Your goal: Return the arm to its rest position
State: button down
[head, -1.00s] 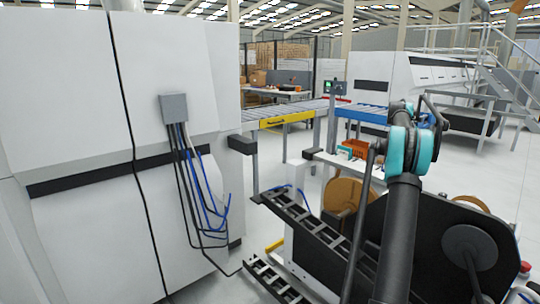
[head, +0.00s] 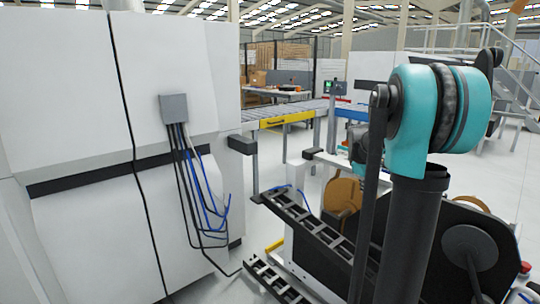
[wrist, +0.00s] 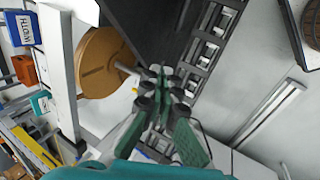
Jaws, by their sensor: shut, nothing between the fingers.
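My gripper (wrist: 163,102) shows in the wrist view with its green fingers together and nothing between them. It hangs in the air above the machine area. In the head view my arm's teal joint and dark links rise large at the right, and the gripper itself is hidden there.
A brown roll (head: 345,196) and a black ladder-like cable track (head: 310,230) lie close behind my arm; both show under the gripper in the wrist view, the roll (wrist: 102,62) and the track (wrist: 208,45). A white cabinet (head: 75,90) with hanging cables (head: 200,195) fills the left.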

jog(key=s+a+f+m+y, duration=0.1)
jog(key=s+a+f+m, duration=0.2)
jog(key=s, duration=0.7)
jog(key=s+a+f+m+y, duration=0.1)
jog(key=s+a+f+m, duration=0.2)
jog(key=s+a+f, duration=0.4)
jog(key=s+a+f+m+y, duration=0.1)
jog(key=s+a+f+m, duration=0.2)
jog(key=s, duration=1)
jog(key=a+f, duration=0.3)
jog(key=a, duration=0.1)
jog(key=shift+s+t, duration=0.4)
jog(key=shift+d, duration=0.1)
